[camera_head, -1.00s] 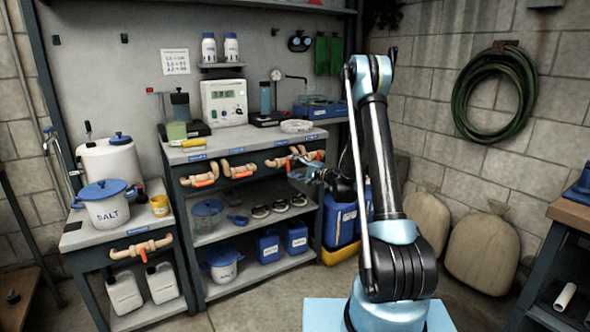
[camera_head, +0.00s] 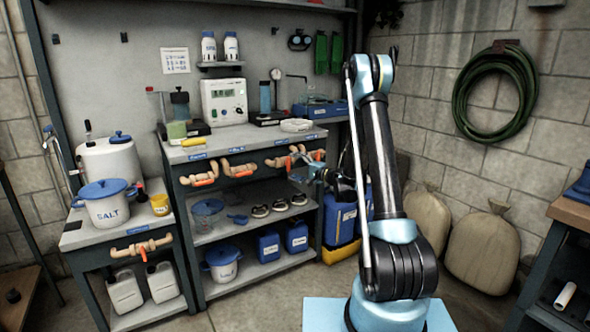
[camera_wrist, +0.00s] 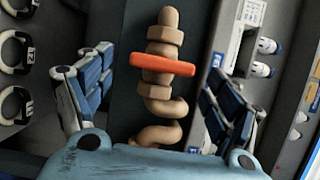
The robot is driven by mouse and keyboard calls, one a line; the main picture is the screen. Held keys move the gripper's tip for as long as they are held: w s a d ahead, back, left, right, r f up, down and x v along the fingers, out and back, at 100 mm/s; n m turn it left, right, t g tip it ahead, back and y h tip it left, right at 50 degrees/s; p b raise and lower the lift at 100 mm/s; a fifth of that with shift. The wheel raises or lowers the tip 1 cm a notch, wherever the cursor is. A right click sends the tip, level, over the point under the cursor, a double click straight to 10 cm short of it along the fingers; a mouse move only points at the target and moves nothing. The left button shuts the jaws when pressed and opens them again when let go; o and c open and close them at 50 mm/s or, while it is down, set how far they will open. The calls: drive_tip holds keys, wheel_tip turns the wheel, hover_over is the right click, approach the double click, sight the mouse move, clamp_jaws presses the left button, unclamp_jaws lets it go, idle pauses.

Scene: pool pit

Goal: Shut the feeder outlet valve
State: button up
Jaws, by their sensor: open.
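An orange valve handle (camera_wrist: 162,64) on a tan pipe (camera_wrist: 160,108) fills the middle of the wrist view. The handle lies across the pipe. My gripper (camera_wrist: 153,92) is open, with one blue-padded finger on each side of the valve and clear gaps to the handle. In the head view my gripper (camera_head: 303,168) is at the right part of the bench front, close to the rightmost valve (camera_head: 292,160), and partly hides it. I cannot read a label to confirm this is the feeder outlet valve.
Other orange-handled valves line the bench front, at the left (camera_head: 204,179) and middle (camera_head: 238,170). Another valve (camera_head: 141,249) is on the lower left stand. Bottles and a white controller (camera_head: 224,101) stand on the bench top. Blue canisters (camera_head: 296,237) are on the lower shelf.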

drive_tip(key=v, duration=0.7)
drive_tip(key=shift+f, duration=0.15)
drive_tip(key=s+d+r+n+g+h, duration=0.2)
drive_tip(key=s+r+h, duration=0.1)
drive_tip(key=s, duration=0.7)
drive_tip(key=s+d+r+n+g+h, duration=0.1)
drive_tip(key=s+r+n+g+h, duration=0.25)
drive_tip(key=s, duration=0.75)
drive_tip(key=s+d+f+h, duration=0.2)
drive_tip(key=s+d, duration=0.3)
drive_tip(key=s, duration=0.4)
drive_tip(key=s+d+f+n+g+h, duration=0.1)
drive_tip(key=s+d+f+h, duration=0.1)
drive_tip(key=s+d, duration=0.4)
drive_tip(key=s+d+f+g+h, duration=0.1)
drive_tip(key=s+d+h, duration=0.3)
drive_tip(key=s, duration=0.8)
drive_tip(key=shift+s+d+f, duration=0.2)
drive_tip(key=shift+d+f, duration=0.5)
drive_tip(key=shift+f, duration=0.2)
